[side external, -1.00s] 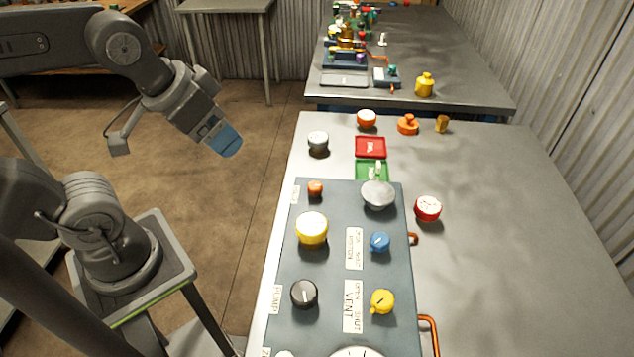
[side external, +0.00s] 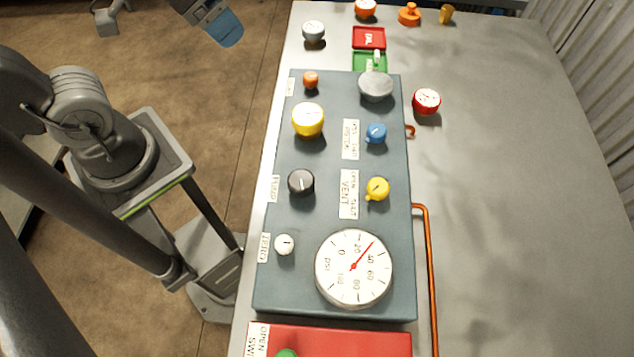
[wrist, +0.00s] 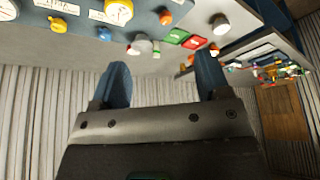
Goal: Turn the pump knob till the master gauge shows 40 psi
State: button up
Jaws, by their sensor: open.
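The black pump knob (side external: 301,182) sits on the left side of the grey-blue panel (side external: 330,215), beside a label reading PUMP. Its white pointer line runs roughly up and down in the side view. The large white master gauge (side external: 353,267), marked psi, is at the panel's near end. Its red needle points up and right, between the 20 and 40 marks. My gripper (side external: 228,32) is at the top of the side view, left of the bench and well apart from the knob. In the wrist view my gripper (wrist: 162,75) has its blue fingers spread, with nothing between them.
The panel also carries a yellow vent knob (side external: 377,189), a blue knob (side external: 376,133), a yellow gauge (side external: 308,120), a grey round part (side external: 376,86) and a small white zero knob (side external: 284,244). A copper pipe (side external: 430,270) runs along its right. The right bench is mostly clear.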

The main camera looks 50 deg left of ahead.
jog(key=w+d+f+m+g, duration=0.1)
jog(key=d+f+m+g, duration=0.2)
jog(key=d, duration=0.7)
jog(key=m+g, duration=0.2)
jog(key=m, duration=0.2)
send_near(302, 179)
jog(key=shift+y, duration=0.3)
jog(key=f, duration=0.9)
jog(key=shift+s+d+f, duration=0.1)
jog(key=shift+d+f, duration=0.1)
jog(key=shift+f, duration=0.15)
jog(key=shift+c, duration=0.5)
jog(key=c, duration=0.8)
jog(key=m, duration=0.4)
jog(key=shift+m, duration=0.4)
jog(key=shift+c, duration=0.2)
jog(key=o, duration=0.9)
